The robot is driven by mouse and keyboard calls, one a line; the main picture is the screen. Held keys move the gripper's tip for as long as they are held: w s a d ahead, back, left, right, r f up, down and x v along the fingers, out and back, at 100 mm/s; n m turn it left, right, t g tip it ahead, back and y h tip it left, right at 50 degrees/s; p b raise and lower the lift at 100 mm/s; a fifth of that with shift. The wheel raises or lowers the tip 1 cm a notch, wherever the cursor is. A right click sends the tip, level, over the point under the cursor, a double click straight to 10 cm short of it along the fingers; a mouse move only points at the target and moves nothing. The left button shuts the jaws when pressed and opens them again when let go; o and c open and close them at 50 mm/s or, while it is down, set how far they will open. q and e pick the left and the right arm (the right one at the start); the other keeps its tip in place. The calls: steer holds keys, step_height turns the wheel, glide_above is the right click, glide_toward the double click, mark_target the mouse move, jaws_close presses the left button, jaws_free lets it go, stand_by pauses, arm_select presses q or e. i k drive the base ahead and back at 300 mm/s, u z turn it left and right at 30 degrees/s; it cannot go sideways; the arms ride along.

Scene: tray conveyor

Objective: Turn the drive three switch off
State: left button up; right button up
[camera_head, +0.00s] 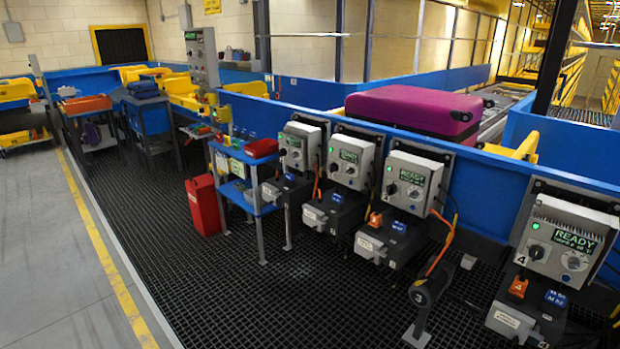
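Several grey drive boxes are mounted along the blue conveyor wall. The third from the left (428,193), likely drive three, has a lit green READY display (411,177) and a dark round knob (391,189); its setting is too small to read. A black post-like device (432,290) marked 3 stands in front of it, with an orange cable running up towards the box. The nearest box (570,240), at right, has a 4 label below it and also reads READY. Neither of my grippers is in view.
A purple suitcase (415,108) lies on the conveyor behind the boxes. Black motor units sit below them on the dark grid floor (270,290). A blue stand (252,182) and a red bin (203,206) are further left. Open floor lies at front left.

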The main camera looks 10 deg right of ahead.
mark_target(391, 189)
steer(key=u, duration=0.6)
steer(key=i, duration=2)
steer(key=z, duration=0.85)
steer(key=i, duration=1.2)
steer(key=z, duration=1)
